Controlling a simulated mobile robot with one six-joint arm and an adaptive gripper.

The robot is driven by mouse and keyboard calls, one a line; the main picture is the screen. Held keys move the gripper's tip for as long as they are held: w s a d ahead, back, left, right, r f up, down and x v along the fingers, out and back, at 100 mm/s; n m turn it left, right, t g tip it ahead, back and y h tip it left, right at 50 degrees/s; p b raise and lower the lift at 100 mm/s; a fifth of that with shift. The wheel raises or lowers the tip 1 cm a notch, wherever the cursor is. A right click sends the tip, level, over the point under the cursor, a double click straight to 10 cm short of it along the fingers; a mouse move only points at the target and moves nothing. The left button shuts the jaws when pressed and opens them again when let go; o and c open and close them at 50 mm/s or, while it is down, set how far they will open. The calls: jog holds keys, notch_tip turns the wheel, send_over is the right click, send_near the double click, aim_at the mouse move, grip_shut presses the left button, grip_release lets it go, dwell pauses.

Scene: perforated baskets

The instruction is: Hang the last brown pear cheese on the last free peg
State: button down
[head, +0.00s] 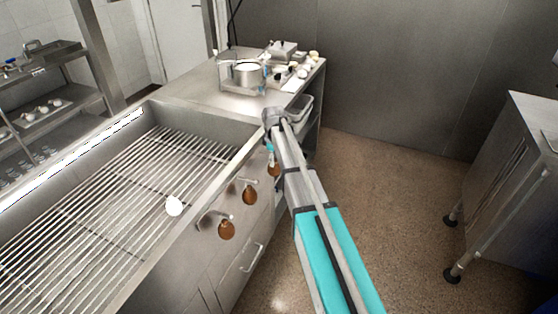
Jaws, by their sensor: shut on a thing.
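A brown pear cheese (274,169) is at my gripper (270,149), just left of my arm, beside the front of the steel counter. My gripper is small here and partly hidden by my arm; it is shut on this cheese. Two other brown pear cheeses hang on pegs on the counter front: one nearer (227,229) and one in the middle (250,194). The held cheese is farther back along the same row. I cannot make out a free peg there, nor whether the held cheese touches one.
A white pear-shaped cheese (174,206) lies on the rod grid (110,215) of the basin. A steel table (525,170) is at right. The floor (400,190) between is clear.

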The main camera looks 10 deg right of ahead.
jog(key=shift+w+a, duration=0.35)
jog(key=shift+a, duration=0.2)
jog(key=shift+w+a+f+b, duration=0.3)
jog(key=shift+a+f+b, duration=0.1)
dwell(0.4)
jog(key=shift+c, duration=0.5)
grip_release()
jog(key=shift+r, duration=0.1)
